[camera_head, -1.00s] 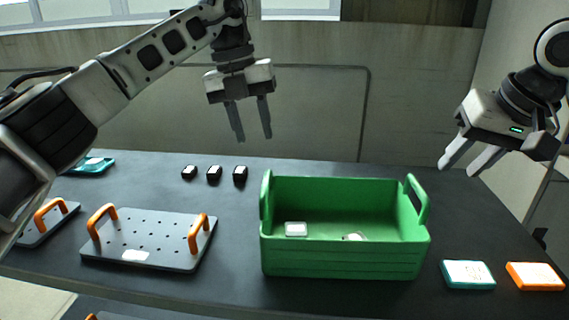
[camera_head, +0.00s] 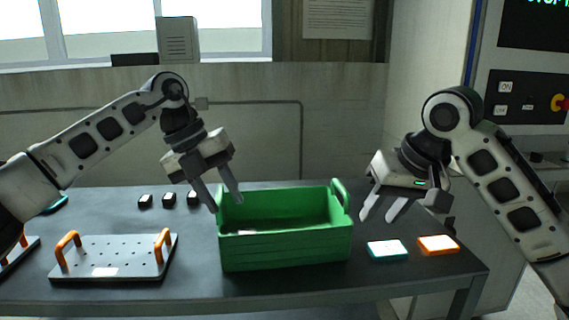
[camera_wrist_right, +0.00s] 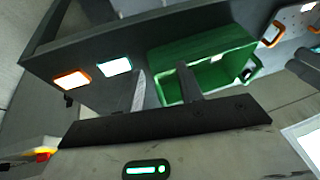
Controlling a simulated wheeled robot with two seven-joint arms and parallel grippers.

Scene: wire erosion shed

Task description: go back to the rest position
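My left gripper (camera_head: 222,199) is open and empty. In the head view its fingers point down by the left end of the green crate (camera_head: 288,246). My right gripper (camera_head: 381,213) is open and empty, with its fingers pointing down and left, to the right of the crate. In the right wrist view its two fingers (camera_wrist_right: 163,88) stand apart with nothing between them, and the crate (camera_wrist_right: 168,90) shows beyond them. A small white item (camera_head: 246,232) lies in the crate; the rest of the inside is partly hidden.
A grey plate with orange handles (camera_head: 112,259) lies left of the crate. Several small black blocks (camera_head: 169,199) stand behind it. A teal-edged box (camera_head: 387,250) and an orange-edged box (camera_head: 438,245) lie at the right of the table. A control panel (camera_head: 527,98) stands at the right.

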